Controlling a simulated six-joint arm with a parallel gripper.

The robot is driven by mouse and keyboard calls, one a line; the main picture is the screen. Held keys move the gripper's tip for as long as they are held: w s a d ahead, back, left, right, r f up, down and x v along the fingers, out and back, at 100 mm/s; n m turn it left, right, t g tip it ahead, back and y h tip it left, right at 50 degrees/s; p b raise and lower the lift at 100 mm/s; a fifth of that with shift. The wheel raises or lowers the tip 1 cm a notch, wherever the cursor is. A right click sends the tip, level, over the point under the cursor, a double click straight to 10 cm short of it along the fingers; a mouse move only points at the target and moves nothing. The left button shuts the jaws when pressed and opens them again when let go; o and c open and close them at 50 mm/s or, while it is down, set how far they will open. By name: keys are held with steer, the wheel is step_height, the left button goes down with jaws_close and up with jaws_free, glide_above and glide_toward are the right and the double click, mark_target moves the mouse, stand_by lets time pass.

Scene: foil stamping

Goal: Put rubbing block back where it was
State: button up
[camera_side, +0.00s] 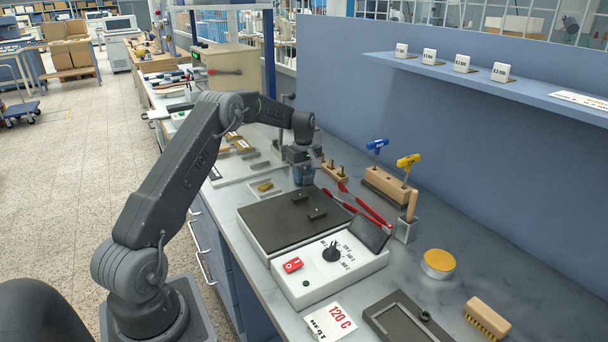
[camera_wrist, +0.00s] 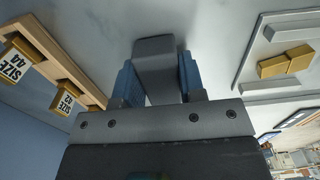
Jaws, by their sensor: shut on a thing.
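The rubbing block is most likely the grey block (camera_wrist: 154,62) between the two blue fingers of my gripper (camera_wrist: 158,78) in the wrist view. The fingers are shut on its sides. In the side view my gripper (camera_side: 303,175) points down over the bench, just beyond the far edge of the black hot plate (camera_side: 270,222). The block is hard to make out there, and I cannot tell whether it touches the bench. In the wrist view a wooden rack (camera_wrist: 62,60) with size tags lies at left.
Red-handled tongs (camera_side: 362,205) lie beside the hot plate. Its control box (camera_side: 320,275) has a red switch. A wooden holder (camera_side: 385,186) with blue and yellow handled tools, a round yellow-topped tin (camera_side: 438,262) and a brush (camera_side: 488,317) stand to the right. The blue back wall (camera_side: 440,140) bounds the bench.

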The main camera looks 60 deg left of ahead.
steer(key=shift+f, duration=0.15)
steer(key=o, duration=0.9)
